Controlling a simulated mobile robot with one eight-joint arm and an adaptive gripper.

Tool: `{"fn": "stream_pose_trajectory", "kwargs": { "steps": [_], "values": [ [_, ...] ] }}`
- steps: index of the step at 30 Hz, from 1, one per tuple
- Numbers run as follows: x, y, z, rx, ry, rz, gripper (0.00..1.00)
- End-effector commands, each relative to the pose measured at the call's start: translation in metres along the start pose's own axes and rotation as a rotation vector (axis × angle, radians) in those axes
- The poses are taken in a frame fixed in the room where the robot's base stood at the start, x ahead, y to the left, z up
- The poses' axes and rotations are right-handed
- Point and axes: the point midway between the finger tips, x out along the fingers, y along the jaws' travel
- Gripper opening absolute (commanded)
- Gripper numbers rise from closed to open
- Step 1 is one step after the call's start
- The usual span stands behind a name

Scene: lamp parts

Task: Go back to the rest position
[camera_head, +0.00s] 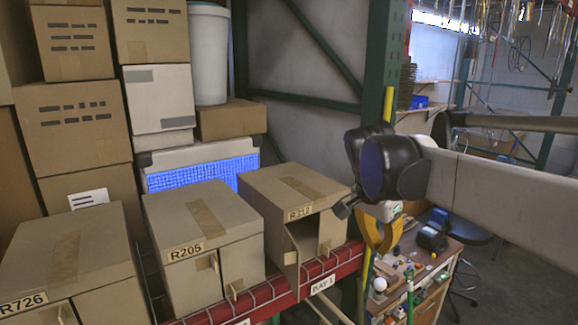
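My arm (490,190) reaches in from the right edge and ends in a dark wrist joint in the middle right. My gripper (347,207) is mostly hidden behind that joint. A yellow curved piece (383,235) shows just below the wrist. I cannot tell what it belongs to.
Cardboard boxes R205 (205,240) and R726 (75,255) stand on a red-edged shelf (335,275). The R317 box has an open front. A green rack post (385,50) rises behind my wrist. A cluttered workbench (440,262) stands at lower right.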

Motion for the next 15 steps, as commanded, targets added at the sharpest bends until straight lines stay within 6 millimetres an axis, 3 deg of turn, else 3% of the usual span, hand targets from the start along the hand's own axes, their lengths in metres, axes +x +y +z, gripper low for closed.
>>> {"fn": "stream_pose_trajectory", "kwargs": {
  "steps": [8, 15],
  "values": [
    [0.059, 0.038, 0.044, -0.166, 0.006, -0.090, 0.00],
    [0.143, 0.087, 0.109, -0.407, 0.052, -0.216, 0.00]
  ]
}}
